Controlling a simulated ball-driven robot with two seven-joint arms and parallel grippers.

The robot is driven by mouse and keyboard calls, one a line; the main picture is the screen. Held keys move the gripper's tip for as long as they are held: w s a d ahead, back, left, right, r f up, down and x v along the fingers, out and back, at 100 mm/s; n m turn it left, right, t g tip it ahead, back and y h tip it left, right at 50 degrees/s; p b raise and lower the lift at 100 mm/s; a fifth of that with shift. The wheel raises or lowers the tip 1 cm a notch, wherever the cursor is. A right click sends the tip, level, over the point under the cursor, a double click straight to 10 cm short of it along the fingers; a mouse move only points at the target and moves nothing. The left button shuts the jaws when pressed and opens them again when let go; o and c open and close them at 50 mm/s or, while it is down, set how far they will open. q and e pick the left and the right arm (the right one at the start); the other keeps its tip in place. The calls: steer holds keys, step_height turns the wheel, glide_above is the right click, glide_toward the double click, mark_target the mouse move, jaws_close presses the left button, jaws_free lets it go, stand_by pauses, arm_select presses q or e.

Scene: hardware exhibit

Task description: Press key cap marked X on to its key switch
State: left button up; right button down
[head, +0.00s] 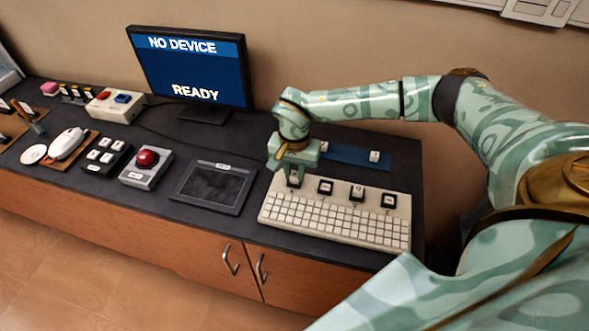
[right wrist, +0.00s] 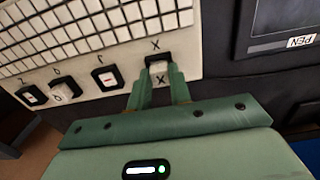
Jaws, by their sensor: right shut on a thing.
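The keyboard (head: 335,221) lies on the dark worktop with a row of black key switches along its back edge. My right gripper (head: 294,180) is over the leftmost switch of that row and points down. In the right wrist view its fingers (right wrist: 158,98) are shut on a small white key cap marked X (right wrist: 160,79). The cap is at the black key switch (right wrist: 157,61) that has a printed X beside it. I cannot tell whether the cap is fully seated or just above the switch. My left gripper is not in view.
A blue mat (head: 345,155) with small white caps lies behind the keyboard. More switches (head: 326,187) stand to the right of the gripper. A pen tablet (head: 214,187) and a red button box (head: 147,165) lie to the left. The monitor (head: 190,68) reads NO DEVICE, READY.

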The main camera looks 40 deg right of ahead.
steer(key=shift+f, duration=0.15)
steer(key=c, duration=0.7)
jaws_free()
steer(key=shift+r+p, duration=3.1)
steer(key=shift+r, duration=0.45)
steer(key=shift+f, duration=0.1)
